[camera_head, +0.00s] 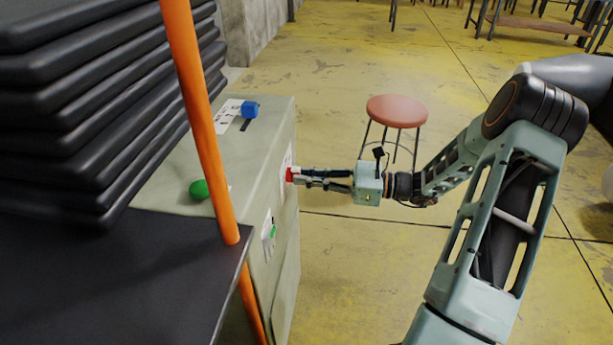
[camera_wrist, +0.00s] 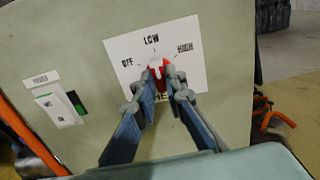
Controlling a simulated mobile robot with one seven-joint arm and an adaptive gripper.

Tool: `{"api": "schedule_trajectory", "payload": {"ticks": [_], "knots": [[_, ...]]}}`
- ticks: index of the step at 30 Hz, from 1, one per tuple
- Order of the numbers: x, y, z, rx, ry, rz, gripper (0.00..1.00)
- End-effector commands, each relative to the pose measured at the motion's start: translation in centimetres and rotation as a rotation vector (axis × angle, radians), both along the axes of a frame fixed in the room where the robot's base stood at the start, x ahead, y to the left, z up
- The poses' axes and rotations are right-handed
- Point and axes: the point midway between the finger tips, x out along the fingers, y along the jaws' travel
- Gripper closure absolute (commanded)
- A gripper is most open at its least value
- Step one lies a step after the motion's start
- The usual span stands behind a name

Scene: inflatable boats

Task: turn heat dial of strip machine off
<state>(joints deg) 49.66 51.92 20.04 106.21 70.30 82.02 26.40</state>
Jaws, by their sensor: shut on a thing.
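The strip machine (camera_head: 262,200) is a pale grey-green cabinet. Its red heat dial (camera_head: 290,174) is on the side facing my arm. In the wrist view the dial (camera_wrist: 158,70) sits on a white plate (camera_wrist: 122,52) marked OFF at left, LOW at top and HIGH at right. The dial's white pointer appears to point up toward LOW. My gripper (camera_head: 300,178) reaches in from the right and is shut on the dial, one finger on each side. In the wrist view the fingertips (camera_wrist: 161,82) partly cover the dial's lower part.
A green switch (camera_wrist: 76,103) is left of the dial plate. A blue knob (camera_head: 250,109) and a green button (camera_head: 199,189) are on the machine's top. An orange pole (camera_head: 205,120) and stacked black slabs (camera_head: 90,110) stand at left. A red-topped stool (camera_head: 397,111) stands behind my gripper.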

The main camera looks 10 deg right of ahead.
Motion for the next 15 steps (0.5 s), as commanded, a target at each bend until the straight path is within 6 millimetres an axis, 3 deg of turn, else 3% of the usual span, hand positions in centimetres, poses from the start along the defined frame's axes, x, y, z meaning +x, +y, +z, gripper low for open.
{"api": "schedule_trajectory", "payload": {"ticks": [15], "knots": [[-0.02, -0.07, 0.04, -0.117, -0.283, -0.002, 1.00]]}}
